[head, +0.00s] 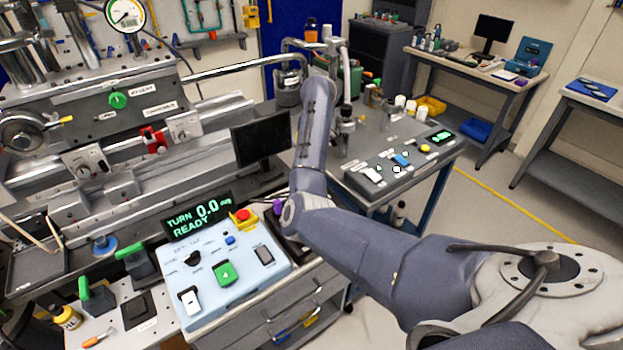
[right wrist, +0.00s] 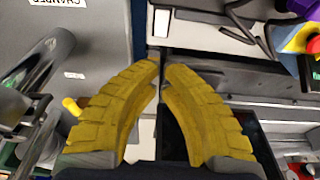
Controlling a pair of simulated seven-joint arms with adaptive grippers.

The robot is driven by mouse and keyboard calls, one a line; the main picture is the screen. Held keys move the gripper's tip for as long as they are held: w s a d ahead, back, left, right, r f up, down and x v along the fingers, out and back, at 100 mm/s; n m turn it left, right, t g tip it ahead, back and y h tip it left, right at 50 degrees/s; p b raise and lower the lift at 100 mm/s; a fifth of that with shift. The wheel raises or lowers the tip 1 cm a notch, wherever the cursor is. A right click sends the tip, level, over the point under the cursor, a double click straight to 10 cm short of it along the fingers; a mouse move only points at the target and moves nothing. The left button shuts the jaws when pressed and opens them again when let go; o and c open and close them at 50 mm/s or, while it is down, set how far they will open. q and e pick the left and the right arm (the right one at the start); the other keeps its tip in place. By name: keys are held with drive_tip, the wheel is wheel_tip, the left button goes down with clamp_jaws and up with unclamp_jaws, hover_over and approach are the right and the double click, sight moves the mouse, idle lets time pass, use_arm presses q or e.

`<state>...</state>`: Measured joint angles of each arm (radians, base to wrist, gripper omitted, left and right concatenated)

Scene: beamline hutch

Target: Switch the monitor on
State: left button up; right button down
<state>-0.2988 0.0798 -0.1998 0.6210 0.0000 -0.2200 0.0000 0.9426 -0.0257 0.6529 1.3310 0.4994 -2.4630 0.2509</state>
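The monitor (head: 260,140) stands beyond the lit control box in the head view, with a dark, blank screen. I cannot make out a power button on it. My right arm passes close to the monitor's right side in the head view, and its gripper cannot be made out there. In the right wrist view, my right gripper (right wrist: 162,66) has two curved yellow fingers with their tips together or nearly so. I see nothing held between the tips. A dark surface shows behind the fingers, and I cannot tell what it is. My left gripper is not in view.
A pale blue control box (head: 218,275) with a lit "READY" display (head: 198,216) and a red stop button (head: 243,214) stands in front of the monitor. Machine rails (head: 120,150) lie to the left. A grey bench (head: 400,140) with bottles and switches is at the right.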

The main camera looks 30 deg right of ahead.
idle(0.3)
drive_tip(key=x, duration=1.4)
drive_tip(key=shift+a, duration=0.1)
